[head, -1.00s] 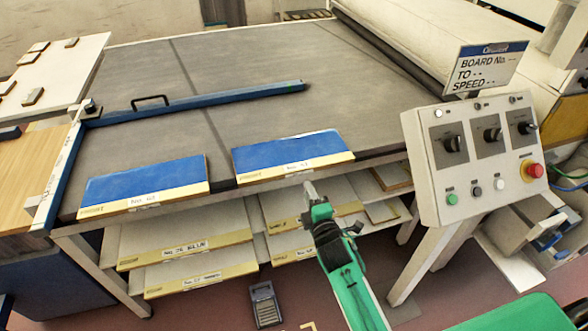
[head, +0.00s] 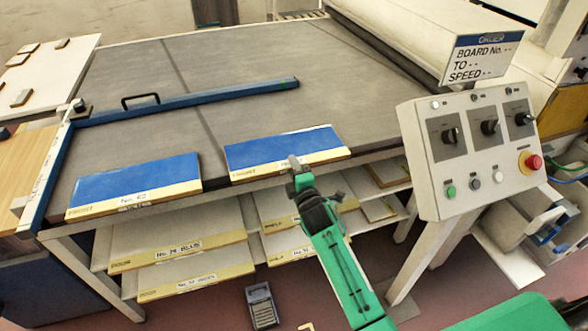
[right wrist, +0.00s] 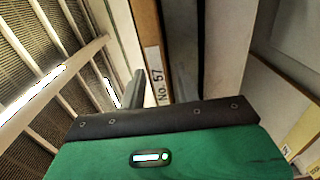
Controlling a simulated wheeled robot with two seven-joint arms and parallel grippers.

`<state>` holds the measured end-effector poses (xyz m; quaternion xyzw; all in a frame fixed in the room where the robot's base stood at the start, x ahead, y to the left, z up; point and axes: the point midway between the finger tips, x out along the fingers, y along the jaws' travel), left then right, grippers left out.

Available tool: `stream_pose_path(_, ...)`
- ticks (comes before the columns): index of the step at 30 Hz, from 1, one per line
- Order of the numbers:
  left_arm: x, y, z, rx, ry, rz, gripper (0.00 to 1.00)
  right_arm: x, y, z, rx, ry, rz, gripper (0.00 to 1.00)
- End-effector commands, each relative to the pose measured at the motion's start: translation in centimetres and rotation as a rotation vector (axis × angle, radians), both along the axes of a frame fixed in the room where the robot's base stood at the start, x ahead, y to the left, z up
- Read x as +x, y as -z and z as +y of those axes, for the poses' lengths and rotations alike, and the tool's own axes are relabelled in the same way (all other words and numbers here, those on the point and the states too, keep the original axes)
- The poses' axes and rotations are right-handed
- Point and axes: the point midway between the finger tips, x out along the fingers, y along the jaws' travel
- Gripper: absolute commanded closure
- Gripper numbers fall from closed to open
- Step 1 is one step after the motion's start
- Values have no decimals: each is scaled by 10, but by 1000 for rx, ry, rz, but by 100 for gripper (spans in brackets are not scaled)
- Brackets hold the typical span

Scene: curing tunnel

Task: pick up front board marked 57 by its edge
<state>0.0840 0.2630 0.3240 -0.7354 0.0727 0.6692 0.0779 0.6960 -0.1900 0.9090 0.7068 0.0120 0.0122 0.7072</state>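Two blue-topped boards with cream front edges lie along the table's front. The right one, the front board (head: 268,152), has its edge label partly hidden by my right gripper in the head view. In the right wrist view its edge (right wrist: 147,28) carries a white label reading No. 57. My right gripper (head: 294,163) is at this front edge. In the right wrist view the gripper (right wrist: 160,78) is open, with a dark finger left of the edge; the other finger is hard to separate from a dark grey strip on the right. My left gripper is not in view.
The other blue board (head: 135,186), its label small, lies to the left. Several boards sit on shelves below the table (head: 255,70). A blue bar (head: 190,102) with a handle crosses the tabletop. A control panel (head: 470,160) with a red button stands at right.

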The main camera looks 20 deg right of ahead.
Motion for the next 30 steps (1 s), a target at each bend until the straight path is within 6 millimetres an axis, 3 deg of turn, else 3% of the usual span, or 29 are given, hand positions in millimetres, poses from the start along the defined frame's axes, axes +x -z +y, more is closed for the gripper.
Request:
stream_pose_path(3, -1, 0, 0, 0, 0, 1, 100, 0, 0, 0, 0, 0, 0, 69)
stream_pose_path(13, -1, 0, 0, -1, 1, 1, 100, 0, 0, 0, 0, 0, 0, 100)
stream_pose_path(23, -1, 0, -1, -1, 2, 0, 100, 0, 1, 0, 0, 0, 1, 100)
stream_pose_path(30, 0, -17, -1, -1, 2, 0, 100, 0, -19, 0, 1, -1, -4, 100)
